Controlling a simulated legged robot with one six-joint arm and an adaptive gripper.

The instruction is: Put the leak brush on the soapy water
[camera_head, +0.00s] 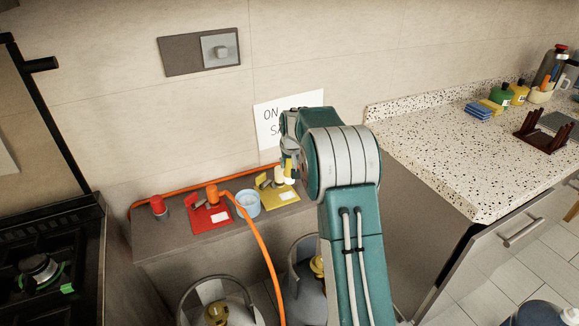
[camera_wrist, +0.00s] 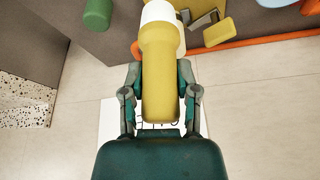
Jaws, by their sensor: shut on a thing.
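The leak brush (camera_wrist: 160,80) has a thick yellow handle and a white part at its far end in the wrist view. My gripper (camera_wrist: 160,72) is shut on the yellow handle, with one finger on each side. In the head view my gripper (camera_head: 288,158) is above the right part of the low grey counter, and a small yellow and white part of the brush (camera_head: 289,172) shows below it. The soapy water is a light blue cup (camera_head: 247,204) with whitish contents, left of the gripper. Its edge also shows at the top right of the wrist view (camera_wrist: 272,3).
A red plate (camera_head: 210,217) with an orange fitting, a yellow plate (camera_head: 281,196) with a valve, and a red cylinder (camera_head: 158,205) are on the low counter (camera_head: 170,247). An orange hose (camera_head: 262,240) runs past the cup. A green object (camera_wrist: 97,14) shows in the wrist view.

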